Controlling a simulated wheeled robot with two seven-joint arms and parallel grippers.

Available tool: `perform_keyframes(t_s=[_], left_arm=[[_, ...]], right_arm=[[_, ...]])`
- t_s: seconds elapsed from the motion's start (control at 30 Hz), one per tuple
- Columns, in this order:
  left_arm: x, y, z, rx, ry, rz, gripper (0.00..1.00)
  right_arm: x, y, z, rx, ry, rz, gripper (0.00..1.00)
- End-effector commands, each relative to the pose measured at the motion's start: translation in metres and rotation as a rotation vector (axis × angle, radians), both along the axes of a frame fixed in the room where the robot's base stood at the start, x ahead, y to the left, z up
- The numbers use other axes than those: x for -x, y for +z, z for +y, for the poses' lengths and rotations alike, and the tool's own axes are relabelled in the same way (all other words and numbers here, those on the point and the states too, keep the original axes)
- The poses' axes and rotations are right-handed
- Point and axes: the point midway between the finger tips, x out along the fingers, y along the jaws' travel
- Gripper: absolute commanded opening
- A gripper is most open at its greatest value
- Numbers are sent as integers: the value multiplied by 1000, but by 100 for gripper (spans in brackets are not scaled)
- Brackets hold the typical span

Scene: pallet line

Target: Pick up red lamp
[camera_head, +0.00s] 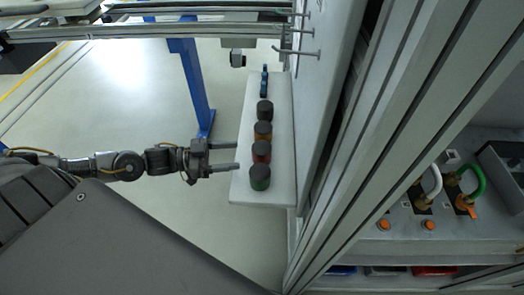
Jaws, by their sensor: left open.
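The red lamp (261,152) has a black top and stands on a narrow white shelf (284,185), in a row with similar lamps. A green lamp (260,178) stands just nearer than it, and a yellow-orange lamp (263,131) just beyond it. My left gripper (236,156) is open and empty. Its two fingers point right toward the shelf's left edge, at about the level of the red lamp, and do not appear to touch it. My right gripper is out of view.
A dark lamp (265,111) and a blue item (264,80) stand farther along the shelf. A white panel with metal hooks (299,53) rises right of it. A blue post (190,85) stands behind my left arm. Aluminium profiles and a cabinet fill the right.

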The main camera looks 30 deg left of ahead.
Motion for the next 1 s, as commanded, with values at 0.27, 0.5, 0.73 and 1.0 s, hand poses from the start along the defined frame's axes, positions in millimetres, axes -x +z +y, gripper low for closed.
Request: perform_keyframes(t_s=[0.27,0.5,0.73,1.0], left_arm=[[-22,0,-29,0,3,-3,60],[-25,-1,-33,-1,3,-2,60],[-43,5,-60,1,3,-4,60],[-54,0,-74,-2,4,-1,60]], right_arm=[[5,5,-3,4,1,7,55],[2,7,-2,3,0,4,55],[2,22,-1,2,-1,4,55],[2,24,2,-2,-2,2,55]])
